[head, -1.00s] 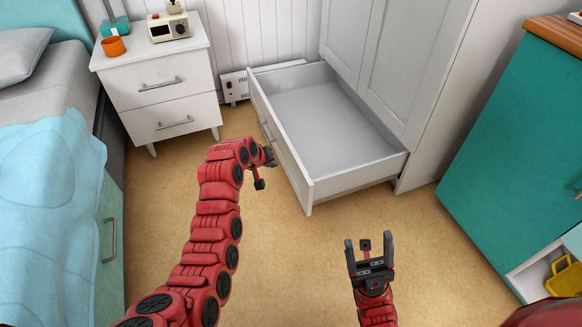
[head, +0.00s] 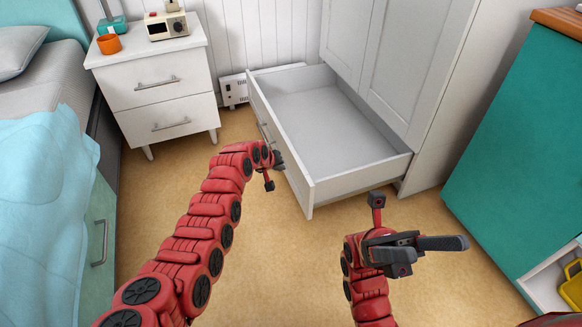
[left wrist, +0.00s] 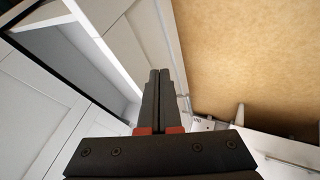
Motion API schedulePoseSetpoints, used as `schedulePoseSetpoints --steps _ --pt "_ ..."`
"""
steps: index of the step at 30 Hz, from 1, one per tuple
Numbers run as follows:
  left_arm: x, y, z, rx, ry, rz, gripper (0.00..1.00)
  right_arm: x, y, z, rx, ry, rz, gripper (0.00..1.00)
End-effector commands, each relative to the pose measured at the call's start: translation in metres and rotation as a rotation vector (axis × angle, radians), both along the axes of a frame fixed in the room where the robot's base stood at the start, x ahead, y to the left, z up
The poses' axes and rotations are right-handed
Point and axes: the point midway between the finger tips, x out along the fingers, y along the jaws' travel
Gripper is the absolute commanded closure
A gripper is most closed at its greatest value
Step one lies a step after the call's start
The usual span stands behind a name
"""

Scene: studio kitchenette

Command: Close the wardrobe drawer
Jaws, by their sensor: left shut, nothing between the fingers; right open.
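The white wardrobe (head: 420,75) stands at the back right of the head view. Its low drawer (head: 325,115) is pulled out and empty, its front panel (head: 290,165) facing left towards my left arm. My left gripper (head: 279,160) is shut and empty at the drawer's front, by the bar handle (head: 264,130); I cannot tell whether it touches. In the left wrist view the shut fingers (left wrist: 160,75) point along the drawer front (left wrist: 150,45). My right gripper (head: 425,250) is open and empty over the floor, in front of the drawer's near right corner.
A white nightstand (head: 160,95) with an orange mug (head: 109,44) stands at the back left. A bed (head: 45,190) lines the left edge. A teal cabinet (head: 520,150) stands at the right. The floor (head: 190,170) between is clear.

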Motion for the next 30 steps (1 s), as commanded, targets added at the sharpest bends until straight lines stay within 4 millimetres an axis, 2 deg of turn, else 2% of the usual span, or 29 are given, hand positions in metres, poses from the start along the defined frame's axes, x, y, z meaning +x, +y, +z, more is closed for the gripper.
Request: schedulePoseSetpoints --steps 9,14,18,24,30 --pt "0.005 -0.018 -0.003 0.001 0.001 -0.003 1.00 -0.056 -0.036 0.020 0.189 -0.332 0.137 0.34" --pt "0.007 -0.024 -0.004 0.002 0.004 -0.002 1.00 -0.083 -0.058 0.017 0.285 -0.499 0.221 0.34" --pt "0.009 -0.030 -0.005 0.002 0.003 -0.003 1.00 -0.103 -0.078 0.008 0.368 -0.644 0.303 0.34" --pt "0.011 -0.036 -0.003 0.002 0.001 -0.002 1.00 -0.121 -0.101 -0.009 0.457 -0.806 0.401 0.34" --pt "0.012 -0.038 -0.001 0.001 0.001 -0.001 1.00 -0.126 -0.112 -0.019 0.500 -0.880 0.449 0.34"
